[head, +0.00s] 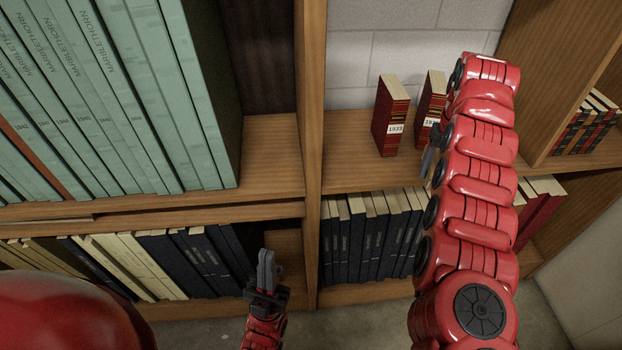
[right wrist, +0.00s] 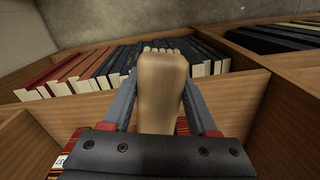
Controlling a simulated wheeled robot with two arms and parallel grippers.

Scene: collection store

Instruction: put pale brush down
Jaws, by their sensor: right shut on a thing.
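The pale brush (right wrist: 161,90) shows in the right wrist view as a smooth, tan, rounded wooden shape. My right gripper (right wrist: 160,100) is shut on it, one grey finger on each side. In the head view my right arm hides the brush and most of that gripper; only a bit of a grey finger shows by the red books. My left gripper (head: 267,271) is low in the middle of the head view, its fingers together and nothing seen between them, in front of the lower shelf.
Two red books (head: 391,115) stand on the right bay's shelf (head: 352,173), with bare board to their left. Dark books (head: 365,235) fill the shelf below. A wooden upright (head: 311,130) divides the bays.

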